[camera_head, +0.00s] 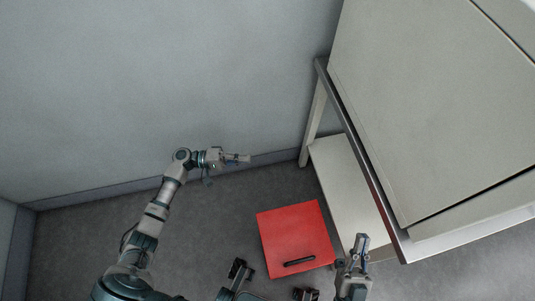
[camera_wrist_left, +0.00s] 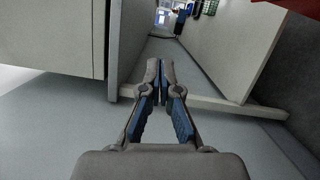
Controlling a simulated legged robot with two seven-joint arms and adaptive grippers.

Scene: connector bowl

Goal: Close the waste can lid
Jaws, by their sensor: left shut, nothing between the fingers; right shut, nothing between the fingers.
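A red square panel with a dark handle, apparently the waste can lid (camera_head: 294,236), shows near the bottom of the head view, in front of the cabinet. The can's body is hidden, and I cannot tell how far the lid is open. My left gripper (camera_head: 244,158) is shut and empty, above and to the left of the lid in the picture, near the wall. In the left wrist view its fingers (camera_wrist_left: 160,72) are closed together. My right gripper (camera_head: 361,242) is shut and empty, just right of the lid; I cannot tell whether it touches.
A large pale cabinet or table (camera_head: 430,110) with a metal edge fills the right side, with a lower pale shelf (camera_head: 340,180) beneath it. A grey wall (camera_head: 150,90) runs along the back. Grey floor (camera_head: 220,215) lies clear between my left arm and the lid.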

